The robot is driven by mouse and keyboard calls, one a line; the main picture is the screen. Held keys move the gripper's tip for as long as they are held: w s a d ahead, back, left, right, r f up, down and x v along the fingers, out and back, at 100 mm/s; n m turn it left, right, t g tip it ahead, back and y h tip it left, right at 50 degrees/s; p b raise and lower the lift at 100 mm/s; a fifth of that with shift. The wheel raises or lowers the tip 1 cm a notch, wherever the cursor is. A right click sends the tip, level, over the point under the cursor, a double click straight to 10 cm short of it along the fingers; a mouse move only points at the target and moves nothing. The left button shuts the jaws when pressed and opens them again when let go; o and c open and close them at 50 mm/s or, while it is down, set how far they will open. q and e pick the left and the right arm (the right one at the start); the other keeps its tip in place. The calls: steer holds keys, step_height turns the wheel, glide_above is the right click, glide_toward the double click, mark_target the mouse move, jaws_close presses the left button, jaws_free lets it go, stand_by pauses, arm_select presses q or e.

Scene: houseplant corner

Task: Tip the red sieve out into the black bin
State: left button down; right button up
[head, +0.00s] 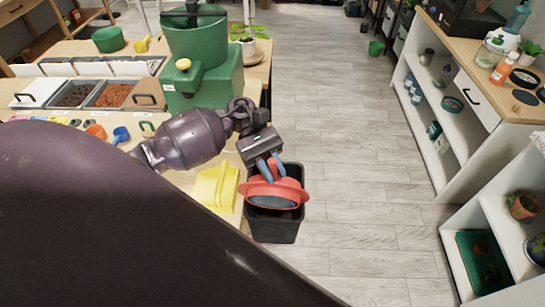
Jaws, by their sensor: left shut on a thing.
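The red sieve (258,187) is held over the black bin (275,230), which stands on the floor beside the bench's edge. The sieve looks tilted, with a dark grey oval face showing toward me. I cannot tell whether anything is in it. My left gripper (270,168) is shut on the sieve's red upper part, its blue fingers coming down from above. The sieve hides much of the bin's opening. Some dark matter shows inside the bin below the sieve, but I cannot tell what it is. My right gripper is not in view.
A yellow dustpan-like item (216,187) lies at the bench edge left of the bin. A large green machine (205,82) stands behind my left arm. White shelving (455,125) lines the right side. The wooden floor (360,160) between is clear.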

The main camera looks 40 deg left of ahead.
arm_select(q)
steer(key=shift+w+a+h+b, duration=0.35)
steer(key=shift+w+h+b, duration=0.05)
steer(key=shift+w+b, duration=0.25)
steer(key=shift+w+a+r+n+g+h+b, duration=0.1)
steer(key=shift+w+a+n+g+h+b, duration=0.2)
steer(key=shift+w+b, duration=0.35)
steer(key=shift+w+a+r+n+g+h+b, duration=0.1)
steer(key=shift+w+a+n+g+h+b, duration=0.2)
steer(key=shift+w+a+b, duration=0.3)
steer(key=shift+w+a+r+n+g+h+b, duration=0.1)
steer(key=shift+w+a+n+g+h+b, duration=0.1)
steer(key=shift+w+n+h+b, duration=0.35)
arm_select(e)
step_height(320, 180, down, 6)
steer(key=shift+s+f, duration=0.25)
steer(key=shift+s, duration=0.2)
arm_select(q)
steer(key=shift+w, duration=0.2)
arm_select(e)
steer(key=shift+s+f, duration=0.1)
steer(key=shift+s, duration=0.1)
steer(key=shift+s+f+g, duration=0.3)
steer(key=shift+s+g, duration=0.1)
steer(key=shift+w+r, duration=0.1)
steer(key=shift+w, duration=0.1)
